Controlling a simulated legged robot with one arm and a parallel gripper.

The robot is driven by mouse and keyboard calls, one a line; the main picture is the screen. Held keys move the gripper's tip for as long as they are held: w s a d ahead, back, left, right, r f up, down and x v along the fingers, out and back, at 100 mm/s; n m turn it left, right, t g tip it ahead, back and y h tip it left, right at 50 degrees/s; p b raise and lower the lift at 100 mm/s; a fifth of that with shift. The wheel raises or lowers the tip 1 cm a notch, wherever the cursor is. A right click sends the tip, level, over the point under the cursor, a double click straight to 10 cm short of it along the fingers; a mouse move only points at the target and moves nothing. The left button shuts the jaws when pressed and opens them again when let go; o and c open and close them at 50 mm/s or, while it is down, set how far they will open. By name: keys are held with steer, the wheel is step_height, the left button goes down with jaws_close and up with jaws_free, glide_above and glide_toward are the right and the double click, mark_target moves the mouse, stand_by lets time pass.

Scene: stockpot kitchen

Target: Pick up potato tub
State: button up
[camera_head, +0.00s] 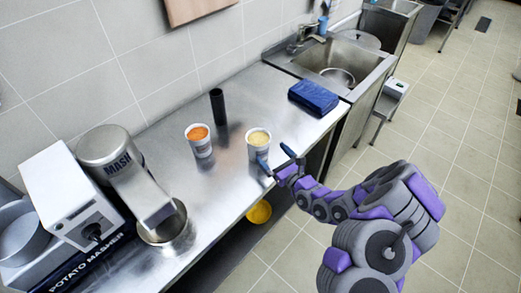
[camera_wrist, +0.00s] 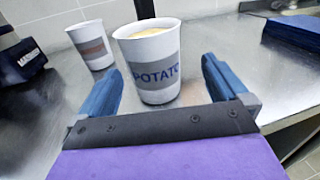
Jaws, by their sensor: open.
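The potato tub (camera_head: 258,144) is a white cup with a grey band and pale yellow contents, upright on the steel counter near its front edge. In the wrist view the tub (camera_wrist: 152,62) shows the word POTATO and stands just beyond and between my blue fingers. My gripper (camera_head: 276,158) is open and empty at the tub's front side in the head view. In the wrist view my gripper (camera_wrist: 158,85) has its fingers spread wide, one towards each side of the tub. I cannot tell if either finger touches it.
A second white tub (camera_head: 201,143) with orange contents stands left of the potato tub, with a black cylinder (camera_head: 218,107) behind. A blue folded cloth (camera_head: 313,96) lies to the right, before the sink (camera_head: 340,62). The potato masher machine (camera_head: 125,175) stands at the left.

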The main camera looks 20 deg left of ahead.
mark_target(263, 152)
steer(key=shift+w+a, duration=0.3)
steer(key=shift+a, duration=0.25)
steer(key=a, duration=0.1)
steer(key=w+a+b, duration=0.1)
steer(key=a, duration=0.3)
steer(key=shift+w+a+f+b, duration=0.15)
steer(key=shift+w+a+b, duration=0.05)
steer(key=shift+w+b, duration=0.2)
steer(key=shift+w+a, duration=0.15)
steer(key=shift+w, duration=0.2)
steer(key=shift+w+r, duration=0.25)
steer(key=shift+a+f, duration=0.1)
steer(key=shift+a, duration=0.2)
steer(key=c, duration=0.4)
steer(key=shift+d, duration=0.2)
steer(key=c, duration=0.7)
